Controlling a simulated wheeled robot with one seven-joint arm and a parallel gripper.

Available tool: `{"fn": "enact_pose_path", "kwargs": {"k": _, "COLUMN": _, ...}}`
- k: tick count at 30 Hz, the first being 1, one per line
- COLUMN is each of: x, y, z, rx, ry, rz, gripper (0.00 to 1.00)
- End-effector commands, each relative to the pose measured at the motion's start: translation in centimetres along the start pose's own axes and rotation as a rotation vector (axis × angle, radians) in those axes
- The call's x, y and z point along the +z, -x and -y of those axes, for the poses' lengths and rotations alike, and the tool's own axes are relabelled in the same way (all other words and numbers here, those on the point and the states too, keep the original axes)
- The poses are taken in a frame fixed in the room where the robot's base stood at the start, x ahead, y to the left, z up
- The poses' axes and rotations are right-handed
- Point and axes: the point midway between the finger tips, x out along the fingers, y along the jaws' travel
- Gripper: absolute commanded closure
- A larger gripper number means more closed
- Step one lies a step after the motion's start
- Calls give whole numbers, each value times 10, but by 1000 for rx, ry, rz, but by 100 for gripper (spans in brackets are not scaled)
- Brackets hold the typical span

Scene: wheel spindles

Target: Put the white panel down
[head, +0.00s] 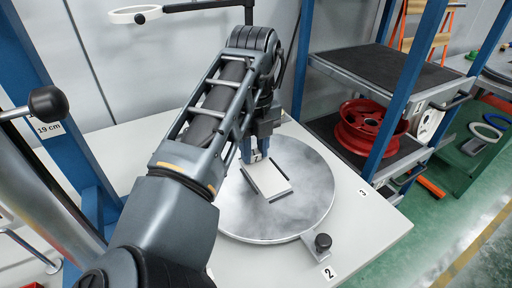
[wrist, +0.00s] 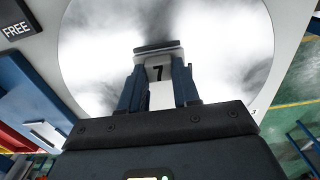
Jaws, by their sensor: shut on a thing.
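The white panel (head: 266,179) is a small flat rectangle over the round metal disc (head: 310,205) in the head view. My gripper (head: 255,158) is shut on its far end, where a 7 is marked. In the wrist view the two blue fingers of my gripper (wrist: 159,88) stand on either side of the panel (wrist: 157,60), with the 7 between them. The bright disc (wrist: 95,50) lies behind it. I cannot tell whether the panel touches the disc or is slightly above it.
The disc sits on a white table (head: 375,232) with a black-knobbed clamp (head: 322,243) at its front edge. A blue-post rack on the right holds a red wheel rim (head: 362,125) and has a dark upper shelf (head: 378,70). The disc's surface around the panel is clear.

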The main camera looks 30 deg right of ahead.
Motion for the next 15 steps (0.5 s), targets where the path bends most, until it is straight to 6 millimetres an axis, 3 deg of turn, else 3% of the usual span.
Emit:
{"fn": "enact_pose_path", "kwargs": {"k": 2, "x": 0, "y": -4, "z": 0, "rx": 0, "ry": 0, "rz": -1, "gripper": 100}}
{"fn": "enact_pose_path", "kwargs": {"k": 3, "x": 0, "y": -3, "z": 0, "rx": 0, "ry": 0, "rz": -1, "gripper": 67}}
{"fn": "enact_pose_path", "kwargs": {"k": 10, "x": 0, "y": -3, "z": 0, "rx": 0, "ry": 0, "rz": -1, "gripper": 45}}
{"fn": "enact_pose_path", "kwargs": {"k": 15, "x": 0, "y": -3, "z": 0, "rx": 0, "ry": 0, "rz": -1, "gripper": 43}}
